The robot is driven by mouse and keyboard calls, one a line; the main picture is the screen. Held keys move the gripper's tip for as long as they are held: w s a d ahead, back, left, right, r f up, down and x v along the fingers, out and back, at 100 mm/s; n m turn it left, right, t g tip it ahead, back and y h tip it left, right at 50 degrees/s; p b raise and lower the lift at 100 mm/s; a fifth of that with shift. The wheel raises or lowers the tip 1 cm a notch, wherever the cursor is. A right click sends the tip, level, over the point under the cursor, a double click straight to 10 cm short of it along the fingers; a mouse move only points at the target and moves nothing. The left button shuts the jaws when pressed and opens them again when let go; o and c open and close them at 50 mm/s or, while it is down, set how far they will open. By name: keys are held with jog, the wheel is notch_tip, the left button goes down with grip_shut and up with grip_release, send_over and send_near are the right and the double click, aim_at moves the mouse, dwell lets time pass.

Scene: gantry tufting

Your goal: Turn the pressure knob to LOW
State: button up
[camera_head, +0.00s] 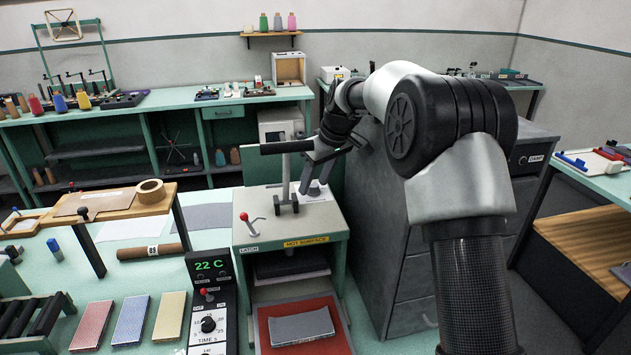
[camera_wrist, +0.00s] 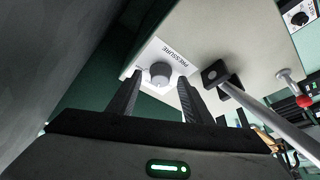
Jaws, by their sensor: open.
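In the head view my gripper (camera_head: 316,187) is over the top right of the green press (camera_head: 290,243), and the knob is hidden there. The knob's pointer and any LOW mark are not readable.
A red-tipped latch lever (camera_head: 248,222) is further left on the press top. A HOT SURFACE label (camera_head: 306,242) is on the front edge. A grey drawer cabinet (camera_head: 400,240) stands close on the right.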

notch_tip(320, 180, up, 10)
dwell(0.4)
jog(key=shift+s, duration=0.1)
jog(key=s+d+r+m+t+h+b, duration=0.1)
jog(key=s+d+r+m+b, duration=0.1)
jog(key=s+r+m+b, duration=0.3)
jog(key=b, duration=0.2)
send_near(315, 186)
jog(key=shift+h, duration=0.3)
jog(key=x, duration=0.5)
jog(key=a+x, duration=0.1)
jog(key=x, duration=0.2)
jog(key=shift+w, duration=0.3)
